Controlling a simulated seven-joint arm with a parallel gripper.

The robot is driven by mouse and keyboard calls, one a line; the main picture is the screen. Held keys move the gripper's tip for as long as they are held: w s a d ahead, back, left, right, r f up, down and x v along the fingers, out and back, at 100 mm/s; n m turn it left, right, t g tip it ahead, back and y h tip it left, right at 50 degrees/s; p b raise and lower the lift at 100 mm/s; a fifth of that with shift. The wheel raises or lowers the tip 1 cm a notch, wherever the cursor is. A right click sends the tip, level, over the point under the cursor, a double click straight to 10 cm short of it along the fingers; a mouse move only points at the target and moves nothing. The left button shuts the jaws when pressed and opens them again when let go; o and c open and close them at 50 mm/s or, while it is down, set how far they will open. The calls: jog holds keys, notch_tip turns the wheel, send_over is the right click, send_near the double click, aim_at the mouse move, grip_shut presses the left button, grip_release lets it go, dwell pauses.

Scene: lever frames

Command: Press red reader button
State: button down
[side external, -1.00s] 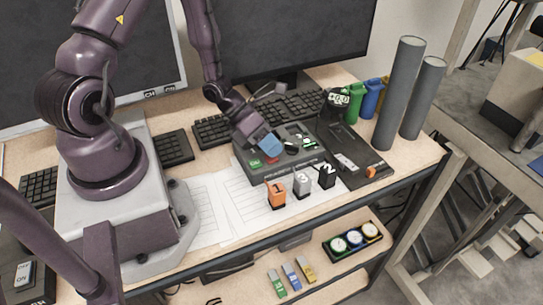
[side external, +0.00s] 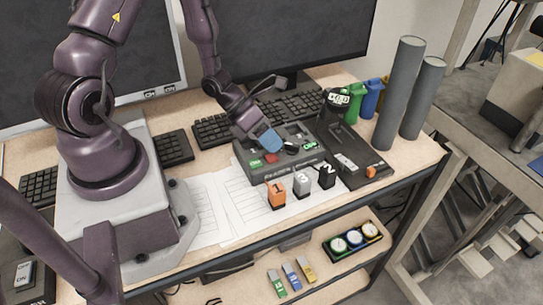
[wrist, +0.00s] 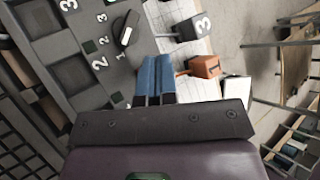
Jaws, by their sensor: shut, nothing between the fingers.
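My gripper (side external: 270,145) has blue fingertips, closed together with nothing held. In the wrist view the blue fingers (wrist: 156,79) are side by side near the dark panel (wrist: 95,70), and the red button cannot be made out.
Tall grey cylinders (side external: 397,95) stand farther right.

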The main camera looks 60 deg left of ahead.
aim_at(271, 156)
jog(key=shift+r, duration=2.5)
jog(key=shift+d+m, duration=0.1)
jog(key=shift+m, duration=0.4)
jog(key=s+d+r+m+y, duration=0.1)
jog(key=s+r+m+y, duration=0.2)
jog(key=r+m, duration=0.8)
jog(key=s+d+r+m+y, duration=0.2)
jog(key=s+r+m, duration=0.6)
jog(key=m, duration=1.5)
notch_tip(271, 156, up, 5)
jog(key=shift+s+d+f+g+y, duration=0.2)
jog(key=shift+s+d+g+y, duration=0.1)
jog(key=shift+y, duration=0.6)
